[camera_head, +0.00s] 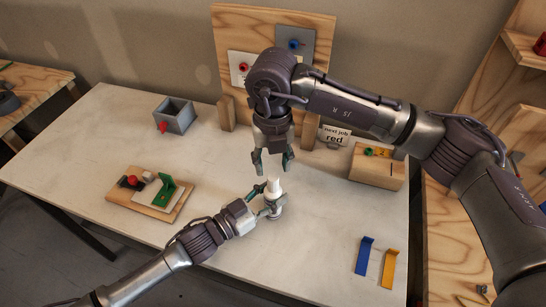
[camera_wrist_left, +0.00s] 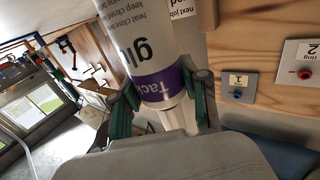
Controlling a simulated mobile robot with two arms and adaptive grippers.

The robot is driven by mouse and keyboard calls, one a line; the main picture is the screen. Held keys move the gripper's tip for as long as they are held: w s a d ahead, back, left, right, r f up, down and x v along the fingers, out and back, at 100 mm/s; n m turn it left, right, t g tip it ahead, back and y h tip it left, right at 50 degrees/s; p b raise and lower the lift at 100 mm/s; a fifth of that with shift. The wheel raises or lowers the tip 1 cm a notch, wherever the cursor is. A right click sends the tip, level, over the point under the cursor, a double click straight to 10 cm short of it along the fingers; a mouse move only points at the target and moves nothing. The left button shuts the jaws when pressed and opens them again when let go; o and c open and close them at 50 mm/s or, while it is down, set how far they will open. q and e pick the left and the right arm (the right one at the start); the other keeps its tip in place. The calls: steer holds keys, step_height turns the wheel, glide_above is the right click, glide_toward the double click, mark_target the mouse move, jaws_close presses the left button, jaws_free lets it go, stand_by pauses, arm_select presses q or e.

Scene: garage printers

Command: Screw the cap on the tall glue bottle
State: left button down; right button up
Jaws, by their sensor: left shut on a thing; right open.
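The tall glue bottle (camera_head: 275,212) stands upright near the middle of the table. It is white, with a purple band on its label in the left wrist view (camera_wrist_left: 158,82). My left gripper (camera_head: 266,203) is shut around its body from the left. A white tip (camera_head: 274,184) shows at the bottle's top; I cannot tell whether it is the cap or the bare nozzle. My right gripper (camera_head: 273,164) points down, open and empty, just above the bottle and apart from it. No separate cap can be made out.
A grey box (camera_head: 175,116) and a wooden board with a green bracket (camera_head: 165,190) are at left. A wooden block (camera_head: 375,170), a blue bracket (camera_head: 364,256) and a yellow bracket (camera_head: 389,268) are at right. A wooden panel (camera_head: 230,65) stands behind. The front middle is clear.

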mark_target(273, 177)
steer(key=n, duration=0.7)
steer(key=shift+r, duration=0.15)
steer(key=n, duration=0.6)
steer(key=shift+r+n, duration=0.15)
steer(key=shift+n, duration=0.15)
steer(key=n, duration=0.6)
steer(key=shift+r, duration=0.1)
steer(key=n, duration=0.6)
steer(key=shift+r, duration=0.1)
steer(key=shift+f, duration=4)
